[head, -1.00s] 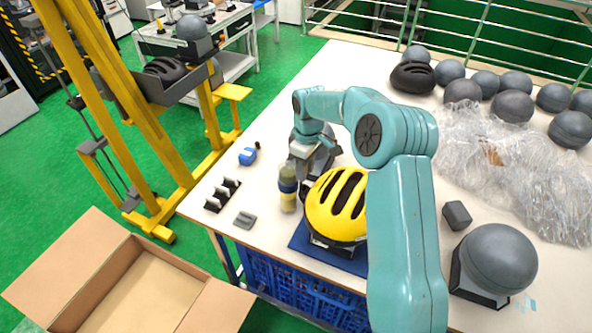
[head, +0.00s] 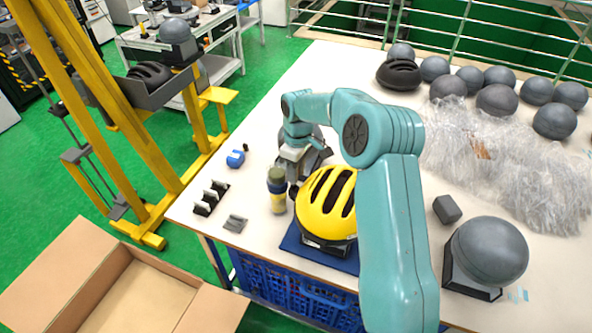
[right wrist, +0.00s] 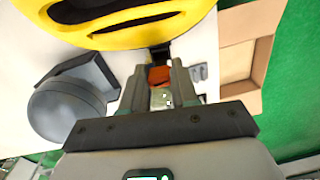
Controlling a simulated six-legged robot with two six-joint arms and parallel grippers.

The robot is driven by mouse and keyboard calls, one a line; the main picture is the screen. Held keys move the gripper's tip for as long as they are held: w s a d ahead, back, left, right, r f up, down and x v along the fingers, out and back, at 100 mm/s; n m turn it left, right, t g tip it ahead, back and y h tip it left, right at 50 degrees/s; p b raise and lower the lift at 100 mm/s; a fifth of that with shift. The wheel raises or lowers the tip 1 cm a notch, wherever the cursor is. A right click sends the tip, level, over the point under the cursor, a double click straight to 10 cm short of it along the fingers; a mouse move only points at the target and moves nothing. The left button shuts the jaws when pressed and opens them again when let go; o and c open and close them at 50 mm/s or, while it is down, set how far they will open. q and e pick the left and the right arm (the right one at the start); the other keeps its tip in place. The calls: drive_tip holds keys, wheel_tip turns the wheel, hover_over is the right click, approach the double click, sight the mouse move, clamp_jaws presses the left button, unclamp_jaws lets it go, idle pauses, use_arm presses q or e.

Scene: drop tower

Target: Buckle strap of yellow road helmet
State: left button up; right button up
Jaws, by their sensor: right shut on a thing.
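The yellow road helmet (head: 318,210) sits on a dark stand on a blue mat (head: 295,240) near the table's front edge. My right gripper (head: 299,168) is just behind the helmet's far left side, its fingertips partly hidden in the head view. In the right wrist view my right gripper (right wrist: 159,80) is shut on a small orange-red buckle piece (right wrist: 159,75). A black strap (right wrist: 160,54) runs from it toward the yellow helmet (right wrist: 150,30). Whether the buckle halves are joined cannot be told. My left gripper is in neither view.
A bottle (head: 277,193) stands close left of the helmet. A blue object (head: 235,159), a black rack (head: 211,198) and a grey piece (head: 235,223) lie farther left. A grey headform (head: 490,250) stands right. An open carton (head: 75,270) is below the table edge.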

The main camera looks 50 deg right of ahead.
drive_tip(key=shift+s+f, duration=0.1)
drive_tip(key=shift+f, duration=0.1)
drive_tip(key=shift+f+b, duration=0.3)
drive_tip(key=shift+b, duration=0.15)
drive_tip(key=shift+a+f+b, duration=0.1)
drive_tip(key=shift+f+b, duration=0.65)
drive_tip(key=shift+f, duration=0.35)
drive_tip(key=shift+f, duration=0.25)
drive_tip(key=o, duration=0.9)
wheel_tip(320, 180, up, 16)
drive_tip(key=d+b, duration=0.1)
drive_tip(key=shift+r, duration=0.2)
